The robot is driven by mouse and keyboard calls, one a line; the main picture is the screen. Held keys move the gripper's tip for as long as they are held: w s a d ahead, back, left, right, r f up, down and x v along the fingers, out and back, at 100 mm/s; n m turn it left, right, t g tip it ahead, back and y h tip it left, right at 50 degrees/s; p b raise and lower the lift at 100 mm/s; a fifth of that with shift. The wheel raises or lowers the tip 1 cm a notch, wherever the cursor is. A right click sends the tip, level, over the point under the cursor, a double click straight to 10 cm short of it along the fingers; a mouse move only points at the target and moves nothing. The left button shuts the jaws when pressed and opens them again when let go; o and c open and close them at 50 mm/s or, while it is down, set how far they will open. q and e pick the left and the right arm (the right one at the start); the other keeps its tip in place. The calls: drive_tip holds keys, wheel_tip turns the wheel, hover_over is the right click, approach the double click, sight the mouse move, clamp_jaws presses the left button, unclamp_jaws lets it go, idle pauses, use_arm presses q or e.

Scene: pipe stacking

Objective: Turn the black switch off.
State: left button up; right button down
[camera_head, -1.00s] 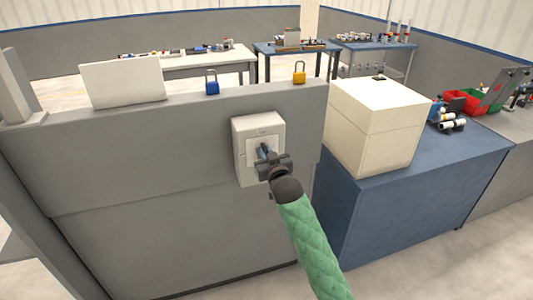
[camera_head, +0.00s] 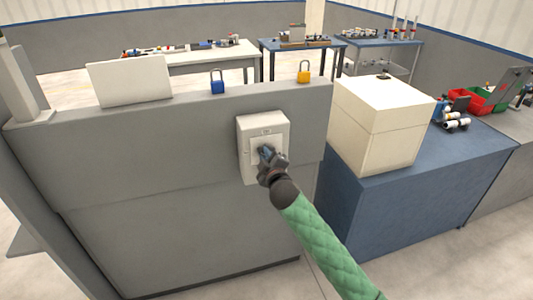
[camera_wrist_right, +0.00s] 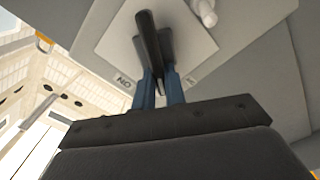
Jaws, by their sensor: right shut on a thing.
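The white switch box (camera_head: 248,132) is mounted on the grey wall panel, near its right end. The black switch (camera_wrist_right: 148,38) is a bar-shaped handle on the white plate (camera_wrist_right: 195,48) in the right wrist view. In the head view it is mostly hidden by my right gripper (camera_head: 265,153). My right gripper's blue fingers (camera_wrist_right: 159,88) are closed around the black handle, one on each side. The green-sleeved right arm reaches in from the lower right. My left gripper is not in view.
A blue padlock (camera_head: 217,82) and a yellow padlock (camera_head: 304,72) stand on the panel's top ledge, beside a blank white board (camera_head: 130,82). A large cream box (camera_head: 378,125) stands on a blue cabinet (camera_head: 400,195) to the right. Tables stand behind.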

use_arm(q)
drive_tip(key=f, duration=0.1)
drive_tip(key=p, duration=0.1)
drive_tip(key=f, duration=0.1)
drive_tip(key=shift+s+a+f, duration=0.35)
use_arm(e)
drive_tip(key=n, duration=0.3)
drive_tip(key=f+n, duration=0.1)
drive_tip(key=n, duration=0.2)
drive_tip(key=shift+a+f, duration=0.1)
drive_tip(key=shift+a, duration=0.05)
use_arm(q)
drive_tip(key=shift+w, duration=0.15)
use_arm(e)
drive_tip(key=shift+n, duration=0.4)
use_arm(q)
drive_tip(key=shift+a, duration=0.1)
use_arm(e)
drive_tip(key=shift+f, duration=0.1)
drive_tip(key=shift+s, duration=0.1)
drive_tip(key=c, duration=1.5)
unclamp_jaws()
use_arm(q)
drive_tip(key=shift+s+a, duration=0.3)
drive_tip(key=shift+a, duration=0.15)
use_arm(e)
drive_tip(key=shift+o, duration=0.2)
